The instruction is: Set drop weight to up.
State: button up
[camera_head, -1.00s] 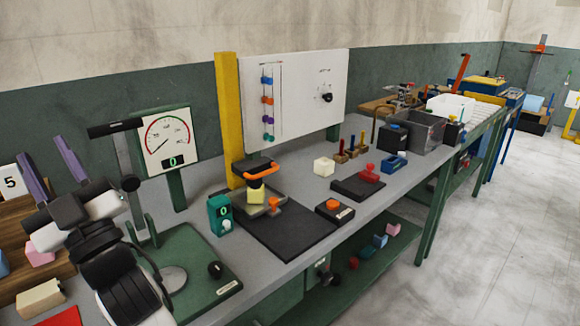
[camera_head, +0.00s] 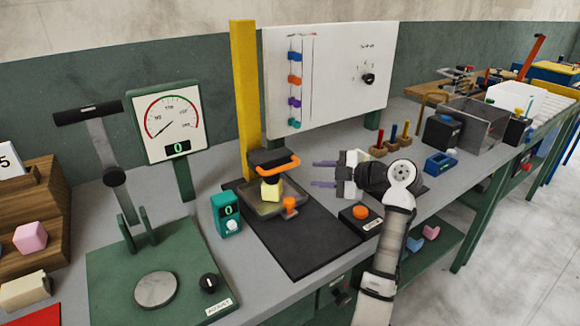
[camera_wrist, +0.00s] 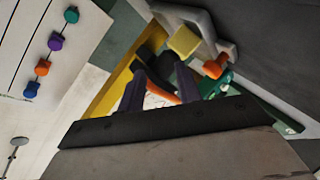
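The drop weight (camera_head: 270,160) is a dark block with an orange handle (camera_head: 284,168) on its front. It hangs low on the yellow column (camera_head: 245,95), just above a yellow foam block (camera_head: 271,190). My gripper (camera_head: 318,173) is to the right of the handle, its two purple fingers pointing left toward it. The fingers are apart and empty, and a gap shows between them and the handle. In the wrist view, part of the orange handle (camera_wrist: 162,96) shows beyond and between the fingers; my gripper's body hides some of it.
A black base plate (camera_head: 310,247) lies under the column. An orange button box (camera_head: 360,217) stands near my wrist, and a teal counter reading 0 (camera_head: 227,215) stands left. A white panel with coloured sliders (camera_head: 335,70) stands behind. A green press (camera_head: 160,265) is further left.

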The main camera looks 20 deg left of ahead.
aim_at(286, 168)
jog(key=s+d+r+n+g+y, duration=0.2)
jog(key=d+r+n+g, duration=0.3)
jog(key=n, duration=0.5)
jog(key=shift+g, duration=0.3)
jog(key=p+x, duration=0.5)
jog(key=x, duration=0.8)
jog(key=shift+a, duration=0.15)
jog(key=shift+s+a+f, duration=0.1)
jog(key=shift+a+f, duration=0.1)
jog(key=shift+a, duration=0.45)
jog(key=shift+c, duration=0.4)
grip_shut()
